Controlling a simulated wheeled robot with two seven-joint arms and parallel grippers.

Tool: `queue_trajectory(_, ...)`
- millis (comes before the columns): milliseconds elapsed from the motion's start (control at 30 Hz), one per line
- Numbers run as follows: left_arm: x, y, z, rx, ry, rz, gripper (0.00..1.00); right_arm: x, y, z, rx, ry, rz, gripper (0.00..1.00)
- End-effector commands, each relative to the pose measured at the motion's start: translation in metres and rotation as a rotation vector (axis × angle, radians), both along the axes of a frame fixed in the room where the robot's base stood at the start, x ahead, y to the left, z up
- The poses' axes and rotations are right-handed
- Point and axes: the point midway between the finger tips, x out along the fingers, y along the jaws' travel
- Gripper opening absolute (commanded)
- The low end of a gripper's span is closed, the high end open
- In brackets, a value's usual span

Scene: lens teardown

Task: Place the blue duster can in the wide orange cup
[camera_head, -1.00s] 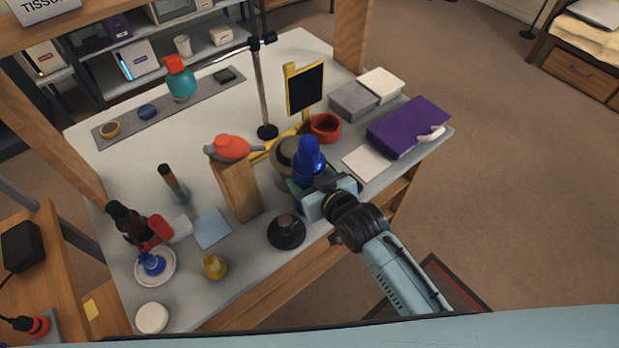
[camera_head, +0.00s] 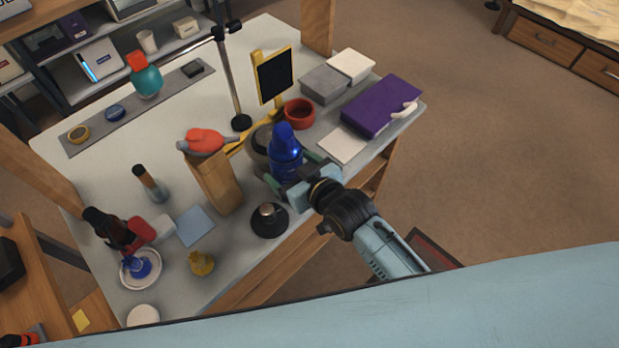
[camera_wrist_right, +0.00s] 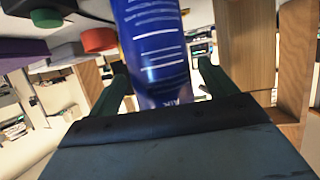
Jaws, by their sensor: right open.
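The blue duster can (camera_head: 284,155) is upright near the front edge of the table. It also fills the upper middle of the right wrist view (camera_wrist_right: 155,45). My right gripper (camera_head: 291,176) is at the can, with its green fingers open on either side. In the right wrist view (camera_wrist_right: 160,88) gaps show between the can and both fingers. The can's base is hidden behind the gripper in the head view. The wide orange cup, which looks red-orange (camera_head: 299,114), stands just behind and right of the can. It also shows in the wrist view (camera_wrist_right: 98,40). My left gripper is out of view.
A dark grey round container (camera_head: 259,146) is close behind the can. A wooden block (camera_head: 217,183) stands left, and a black cone-like piece (camera_head: 269,220) is in front. A purple box (camera_head: 381,105) and a black panel on a yellow stand (camera_head: 275,75) are nearby.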

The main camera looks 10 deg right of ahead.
Motion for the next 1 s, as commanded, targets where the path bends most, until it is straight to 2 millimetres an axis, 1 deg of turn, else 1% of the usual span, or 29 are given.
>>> queue_trajectory(33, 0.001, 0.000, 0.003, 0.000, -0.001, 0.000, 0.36, -0.010, -0.005, 0.005, -0.001, 0.002, 0.000, 0.84)
queue_trajectory(200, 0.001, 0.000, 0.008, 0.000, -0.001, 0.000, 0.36, -0.041, -0.020, 0.019, -0.002, 0.003, -0.001, 0.84)
queue_trajectory(400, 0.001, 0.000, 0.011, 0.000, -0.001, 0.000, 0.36, -0.069, -0.034, 0.032, -0.001, 0.002, -0.001, 0.84)
queue_trajectory(533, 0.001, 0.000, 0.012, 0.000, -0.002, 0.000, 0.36, -0.078, -0.039, 0.036, -0.002, 0.000, -0.001, 0.84)
queue_trajectory(767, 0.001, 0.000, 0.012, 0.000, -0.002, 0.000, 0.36, -0.081, -0.040, 0.038, -0.002, 0.000, -0.001, 0.84)
queue_trajectory(867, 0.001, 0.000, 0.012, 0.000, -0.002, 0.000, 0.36, -0.081, -0.041, 0.035, -0.003, 0.005, -0.002, 0.84)
queue_trajectory(900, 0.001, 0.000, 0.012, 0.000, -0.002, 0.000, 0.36, -0.081, -0.042, 0.029, -0.009, 0.013, -0.005, 0.84)
queue_trajectory(967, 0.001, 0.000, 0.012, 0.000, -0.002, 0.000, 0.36, -0.081, -0.046, 0.013, -0.022, 0.039, -0.013, 0.84)
queue_trajectory(1000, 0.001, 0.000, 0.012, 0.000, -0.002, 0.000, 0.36, -0.081, -0.050, -0.003, -0.037, 0.067, -0.021, 0.84)
